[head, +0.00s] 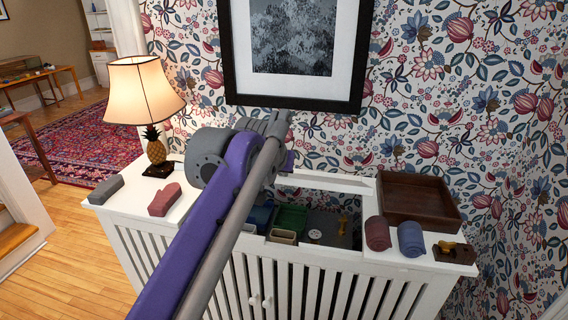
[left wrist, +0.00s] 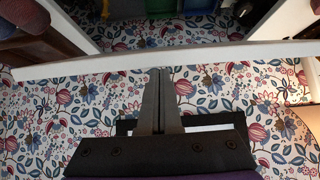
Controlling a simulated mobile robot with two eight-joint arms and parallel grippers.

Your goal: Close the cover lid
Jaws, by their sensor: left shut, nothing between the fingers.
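The white slatted cabinet (head: 300,270) has an open compartment (head: 325,228) in its top. A pale strip (head: 325,182) runs along the back of the opening, and it also crosses the left wrist view (left wrist: 235,52). It appears to be the cover lid raised on edge, but I cannot tell its tilt. My left gripper (left wrist: 162,72) is shut and empty, with its fingertips close to this strip in the left wrist view. I cannot tell whether they touch it. In the head view my left arm hides the gripper's fingers and part of the opening. My right gripper is not in view.
Inside are a green bin (head: 290,218), a beige box (head: 283,237) and small items. A framed picture (head: 296,50) hangs behind.

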